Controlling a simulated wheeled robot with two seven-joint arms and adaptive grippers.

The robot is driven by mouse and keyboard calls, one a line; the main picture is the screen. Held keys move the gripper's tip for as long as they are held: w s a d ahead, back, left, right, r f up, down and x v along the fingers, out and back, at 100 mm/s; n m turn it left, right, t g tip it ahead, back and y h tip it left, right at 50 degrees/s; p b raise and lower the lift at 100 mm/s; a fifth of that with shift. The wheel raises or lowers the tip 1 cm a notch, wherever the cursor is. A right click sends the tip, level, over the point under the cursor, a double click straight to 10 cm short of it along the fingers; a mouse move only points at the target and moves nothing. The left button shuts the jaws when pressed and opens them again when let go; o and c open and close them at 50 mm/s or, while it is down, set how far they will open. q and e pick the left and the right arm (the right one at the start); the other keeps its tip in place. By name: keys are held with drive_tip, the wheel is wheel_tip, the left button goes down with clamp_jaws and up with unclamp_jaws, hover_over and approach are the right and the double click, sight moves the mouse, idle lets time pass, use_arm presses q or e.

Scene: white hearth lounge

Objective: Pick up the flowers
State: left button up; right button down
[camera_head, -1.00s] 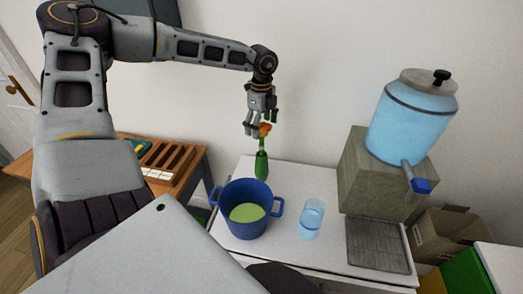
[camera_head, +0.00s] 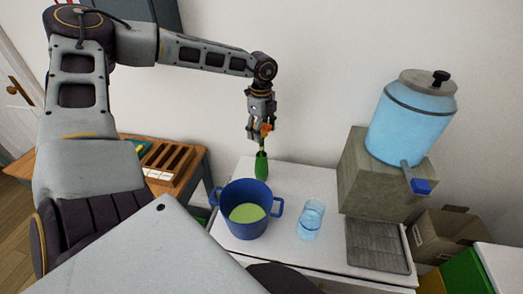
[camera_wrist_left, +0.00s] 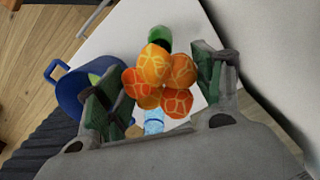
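The orange flowers (camera_head: 266,128) stand in a green vase (camera_head: 262,165) at the back of the white cabinet top. In the left wrist view the flowers (camera_wrist_left: 160,77) show as several orange blooms between my two fingers, with the vase (camera_wrist_left: 159,38) behind them. My left gripper (camera_head: 260,130) is just above the vase, around the blooms, its fingers pointing down. In the left wrist view the left gripper (camera_wrist_left: 158,90) is open, with its pads apart on either side of the blooms. My right gripper is not in view.
A blue pot (camera_head: 245,208) with green contents and a glass of water (camera_head: 311,218) stand in front of the vase on the white cabinet top (camera_head: 300,182). A drink dispenser (camera_head: 400,140) stands at the right. The wall is close behind.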

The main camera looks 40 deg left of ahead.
use_arm(q)
drive_tip(key=c, duration=0.7)
drive_tip(key=shift+r, duration=0.15)
drive_tip(key=shift+c, duration=0.2)
